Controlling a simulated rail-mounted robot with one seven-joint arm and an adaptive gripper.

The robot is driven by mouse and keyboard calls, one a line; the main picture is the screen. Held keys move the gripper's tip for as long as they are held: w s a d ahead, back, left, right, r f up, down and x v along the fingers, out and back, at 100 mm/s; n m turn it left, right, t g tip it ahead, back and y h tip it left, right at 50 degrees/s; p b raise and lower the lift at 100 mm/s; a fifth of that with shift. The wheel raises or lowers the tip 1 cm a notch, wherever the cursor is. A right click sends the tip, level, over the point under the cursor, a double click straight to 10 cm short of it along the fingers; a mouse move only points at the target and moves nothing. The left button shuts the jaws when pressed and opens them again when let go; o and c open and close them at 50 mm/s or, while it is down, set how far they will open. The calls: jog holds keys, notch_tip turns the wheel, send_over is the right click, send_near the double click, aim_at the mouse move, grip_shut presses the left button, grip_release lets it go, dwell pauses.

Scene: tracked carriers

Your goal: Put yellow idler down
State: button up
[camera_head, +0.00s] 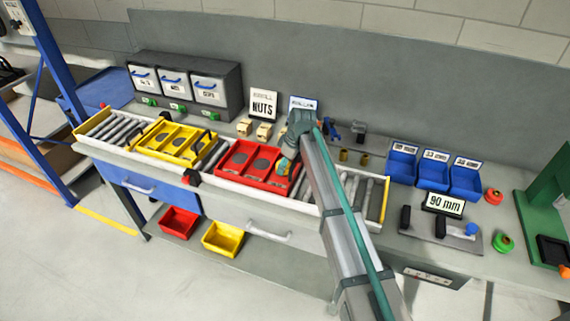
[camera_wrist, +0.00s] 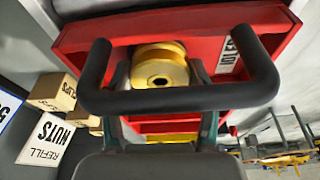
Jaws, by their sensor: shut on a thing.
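The yellow idler (camera_wrist: 160,68) is a spool-shaped roller with a central hole. In the wrist view it sits between the fingers of my gripper (camera_wrist: 160,88), which is shut on it. The red carrier (camera_wrist: 85,42) lies beyond it, with a printed label on its right side. A black U-shaped handle (camera_wrist: 180,98) crosses in front of the idler and partly hides the fingers. In the head view my gripper (camera_head: 284,164) is at the right end of the red carrier (camera_head: 222,172), which has dark round spots in its compartments. I cannot tell whether the idler touches the carrier.
A yellow carrier (camera_head: 150,150) stands left of the red one on the roller conveyor (camera_head: 100,124). Small boxes (camera_head: 264,131) and a NUTS sign (camera_head: 263,104) stand behind. Blue bins (camera_head: 433,174) and a 90 mm sign (camera_head: 444,204) stand right. Bare rollers (camera_head: 365,192) show right of my arm.

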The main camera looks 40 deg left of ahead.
jog(key=shift+f, duration=0.1)
jog(key=o, duration=1.6)
jog(key=shift+o, duration=0.2)
jog(key=b+v, duration=0.3)
jog(key=v, duration=0.9)
